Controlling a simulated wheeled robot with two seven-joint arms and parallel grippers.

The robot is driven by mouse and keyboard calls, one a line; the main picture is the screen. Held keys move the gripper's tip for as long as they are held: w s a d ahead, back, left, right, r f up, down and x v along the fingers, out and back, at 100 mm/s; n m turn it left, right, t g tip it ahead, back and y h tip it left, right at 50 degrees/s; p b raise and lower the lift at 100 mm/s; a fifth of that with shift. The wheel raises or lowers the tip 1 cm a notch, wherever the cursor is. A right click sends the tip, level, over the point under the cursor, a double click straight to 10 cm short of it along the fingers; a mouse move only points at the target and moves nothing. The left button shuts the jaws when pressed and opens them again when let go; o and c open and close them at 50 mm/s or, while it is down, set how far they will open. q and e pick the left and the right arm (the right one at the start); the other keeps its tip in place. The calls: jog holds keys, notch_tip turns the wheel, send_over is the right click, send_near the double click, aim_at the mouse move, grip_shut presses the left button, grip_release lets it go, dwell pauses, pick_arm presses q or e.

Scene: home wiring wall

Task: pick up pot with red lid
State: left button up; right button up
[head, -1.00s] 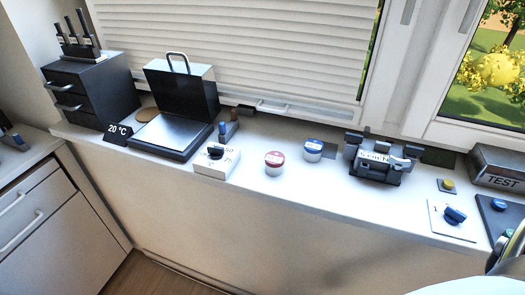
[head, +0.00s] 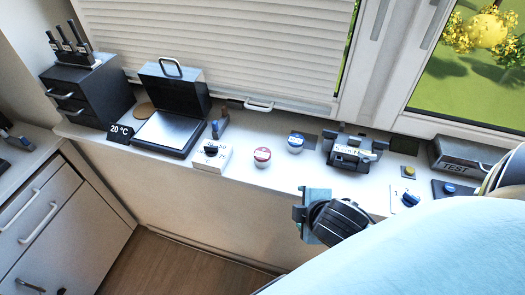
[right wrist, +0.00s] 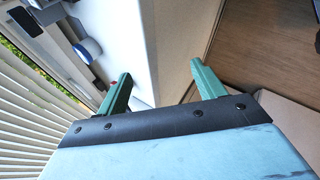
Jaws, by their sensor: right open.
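The pot with the red lid (head: 262,157) stands upright on the white sill, left of the pot with the blue lid (head: 295,142). My right gripper (head: 303,213) is in front of the sill edge, to the right of the red-lidded pot and apart from it. In the right wrist view its two green fingers (right wrist: 163,82) are spread with nothing between them. A small red patch (right wrist: 114,84) shows beside the left finger, perhaps part of the red lid; the finger hides the rest. My left gripper is not in view.
A white box with a black knob (head: 211,154) stands left of the red-lidded pot. A dark grey device (head: 352,152) sits right of the blue-lidded pot. An open black case (head: 167,132) and a drawer unit (head: 88,93) stand further left. The sill's front edge is close.

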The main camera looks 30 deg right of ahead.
aim_at(268, 160)
jog(key=w+d+n+t, duration=0.1)
jog(key=w+n+t, duration=0.1)
jog(key=n, duration=0.4)
jog(key=w+d+r+n+t+y, duration=0.1)
jog(key=w+n, duration=0.1)
jog(key=n, duration=0.4)
jog(key=w+r+n+t, duration=0.1)
jog(key=w+n+t, duration=0.1)
jog(key=n, duration=0.4)
jog(key=shift+w+d+r+n+t+y, duration=0.15)
jog(key=shift+w+d+n+t+y, duration=0.15)
jog(key=shift+d+n, duration=0.1)
jog(key=n, duration=0.2)
jog(key=n+y, duration=0.1)
jog(key=n, duration=0.3)
jog(key=shift+w+a+t+y, duration=0.15)
jog(key=shift+w+t+y, duration=0.15)
jog(key=shift+w+y, duration=0.1)
jog(key=shift+w+n, duration=0.15)
jog(key=shift+n, duration=0.15)
jog(key=x, duration=1.2)
jog(key=shift+w+a, duration=0.1)
jog(key=shift+w, duration=0.3)
jog(key=c, duration=1.1)
